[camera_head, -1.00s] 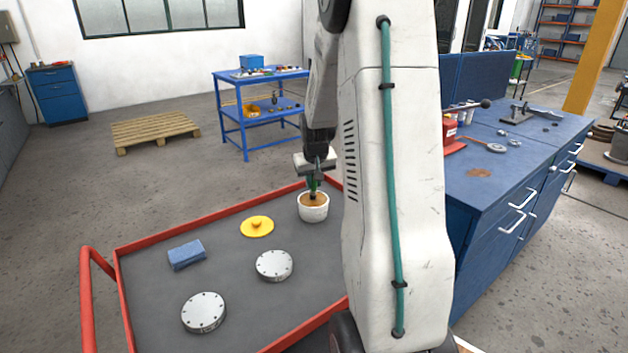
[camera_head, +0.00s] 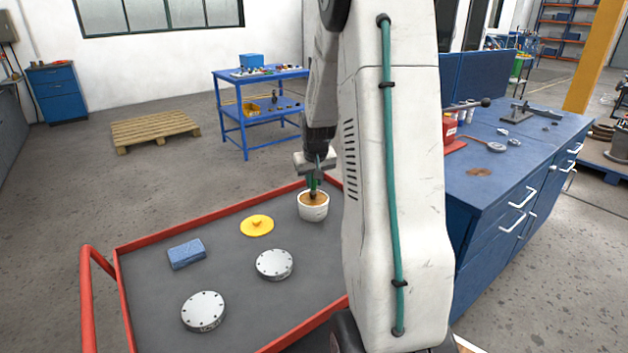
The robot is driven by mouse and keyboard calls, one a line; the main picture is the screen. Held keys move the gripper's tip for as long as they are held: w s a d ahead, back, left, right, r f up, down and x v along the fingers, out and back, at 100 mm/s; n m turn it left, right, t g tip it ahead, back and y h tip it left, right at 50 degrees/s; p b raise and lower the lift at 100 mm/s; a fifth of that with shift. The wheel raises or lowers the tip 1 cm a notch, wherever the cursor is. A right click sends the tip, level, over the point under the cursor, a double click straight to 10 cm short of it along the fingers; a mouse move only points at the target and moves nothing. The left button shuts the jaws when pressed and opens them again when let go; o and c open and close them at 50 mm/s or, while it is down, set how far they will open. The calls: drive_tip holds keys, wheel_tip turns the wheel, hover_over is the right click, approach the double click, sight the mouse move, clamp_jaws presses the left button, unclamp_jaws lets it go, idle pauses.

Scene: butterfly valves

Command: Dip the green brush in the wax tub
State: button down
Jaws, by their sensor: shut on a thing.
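The wax tub (camera_head: 313,211) is a small white round pot with brown-orange wax, standing upright on the grey cart top near its far edge. My gripper (camera_head: 315,172) is right above the tub and shut on the green brush (camera_head: 313,185). The brush hangs upright with its dark lower end at the wax, inside the tub's rim as seen from here. How deep the tip sits in the wax I cannot tell. A yellow lid (camera_head: 257,226) with a knob lies flat on the cart, left of the tub.
The red-rimmed cart (camera_head: 235,292) also holds a blue sponge block (camera_head: 187,253) and two round metal discs (camera_head: 274,265) (camera_head: 204,311). My own arm hides the cart's right side. A blue workbench (camera_head: 500,180) with tools stands at the right.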

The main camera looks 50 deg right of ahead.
drive_tip(key=shift+r, duration=3.45)
drive_tip(key=shift+s, duration=0.15)
